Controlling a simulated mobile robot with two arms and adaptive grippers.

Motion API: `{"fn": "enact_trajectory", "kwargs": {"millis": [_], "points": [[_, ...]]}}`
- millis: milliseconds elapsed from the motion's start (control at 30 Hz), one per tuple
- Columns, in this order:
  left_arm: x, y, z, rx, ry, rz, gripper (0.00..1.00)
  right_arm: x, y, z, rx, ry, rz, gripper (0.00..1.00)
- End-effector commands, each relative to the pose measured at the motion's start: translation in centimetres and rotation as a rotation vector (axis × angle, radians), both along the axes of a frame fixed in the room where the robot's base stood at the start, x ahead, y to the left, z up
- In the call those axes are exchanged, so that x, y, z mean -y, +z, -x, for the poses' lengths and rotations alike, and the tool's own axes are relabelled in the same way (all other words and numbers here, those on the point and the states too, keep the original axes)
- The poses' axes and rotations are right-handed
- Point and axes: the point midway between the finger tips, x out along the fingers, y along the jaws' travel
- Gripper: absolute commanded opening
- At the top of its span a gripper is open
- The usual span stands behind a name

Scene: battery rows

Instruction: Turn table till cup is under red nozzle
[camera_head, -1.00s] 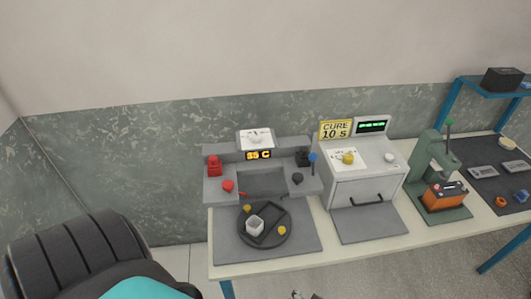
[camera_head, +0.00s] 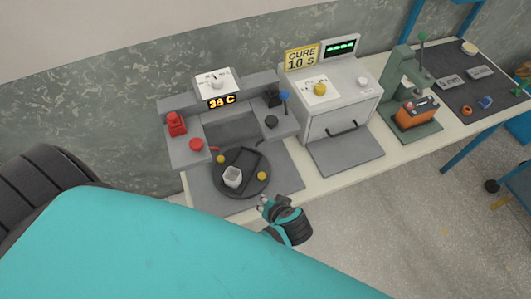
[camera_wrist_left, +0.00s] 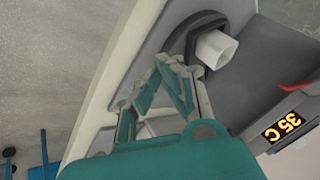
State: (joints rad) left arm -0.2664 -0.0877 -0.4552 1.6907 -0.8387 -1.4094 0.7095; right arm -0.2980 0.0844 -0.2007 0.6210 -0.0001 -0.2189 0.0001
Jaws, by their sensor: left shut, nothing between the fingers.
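The white cup (camera_head: 233,177) stands on the left front part of the dark round turntable (camera_head: 258,184), which has yellow knobs (camera_head: 262,176) on its rim. A small red nozzle tip (camera_head: 214,148) is behind and left of the cup. The cup is not under it. My left gripper (camera_head: 264,201) is just in front of the turntable, apart from the cup. In the left wrist view the gripper (camera_wrist_left: 166,65) is shut and empty, its fingertips close to the turntable's dark edge. The cup (camera_wrist_left: 214,49) and the red nozzle (camera_wrist_left: 295,86) also show there. My right gripper is out of view.
To the right are a curing oven (camera_head: 342,115) and a green press (camera_head: 404,85) with an orange battery (camera_head: 416,113). The table's front edge is near my gripper.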

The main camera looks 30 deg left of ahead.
Motion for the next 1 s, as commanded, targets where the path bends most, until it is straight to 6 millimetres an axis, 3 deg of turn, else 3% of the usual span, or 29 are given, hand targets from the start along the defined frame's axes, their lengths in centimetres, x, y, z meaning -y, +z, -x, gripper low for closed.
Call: {"fn": "enact_trajectory", "kwargs": {"millis": [100, 267, 300, 533, 1000], "points": [[-1.6, -3.1, -1.0, 0.004, 0.002, -0.004, 0.0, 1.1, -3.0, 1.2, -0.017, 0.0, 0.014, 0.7], [-3.1, -5.4, -2.0, 0.003, 0.001, -0.003, 0.0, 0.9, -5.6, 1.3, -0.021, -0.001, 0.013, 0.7], [-3.9, -4.5, -1.8, 0.001, 0.001, -0.005, 0.0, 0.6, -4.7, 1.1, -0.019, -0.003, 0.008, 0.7], [-6.4, -4.3, -1.6, 0.001, 0.001, -0.001, 0.0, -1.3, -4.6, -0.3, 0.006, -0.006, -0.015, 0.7], [-6.8, -4.3, -1.5, 0.001, 0.001, 0.0, 0.0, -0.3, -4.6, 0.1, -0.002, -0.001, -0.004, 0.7]]}}
